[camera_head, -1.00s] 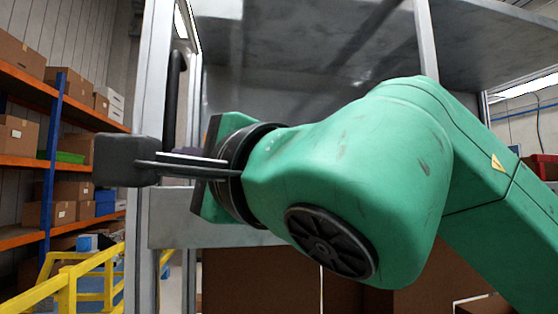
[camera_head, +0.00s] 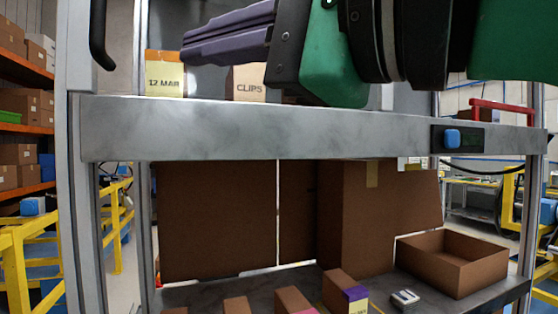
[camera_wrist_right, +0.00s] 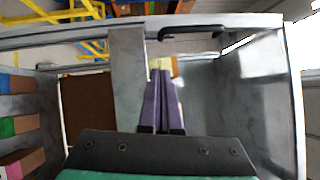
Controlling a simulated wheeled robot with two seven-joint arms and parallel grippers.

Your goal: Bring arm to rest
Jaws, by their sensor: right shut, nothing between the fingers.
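My right gripper (camera_head: 190,50) shows at the top of the head view, with long purple-grey fingers pointing left and my green wrist behind it. Its fingers are together with nothing between them. In the right wrist view the shut fingers (camera_wrist_right: 163,98) lie side by side, in front of the grey frame. In the head view the fingers appear above the grey crossbar (camera_head: 260,128), in front of the upper compartment. I cannot tell the gap between them and the frame. My left gripper is not in either view.
Boxes marked "12 MAR" (camera_head: 164,75) and "CLIPS" (camera_head: 247,84) stand above the crossbar. Below are large cardboard boxes (camera_head: 215,220), an open box (camera_head: 455,262) and several small boxes. A blue button (camera_head: 452,138) sits on the crossbar. Yellow railings (camera_head: 105,225) stand at left.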

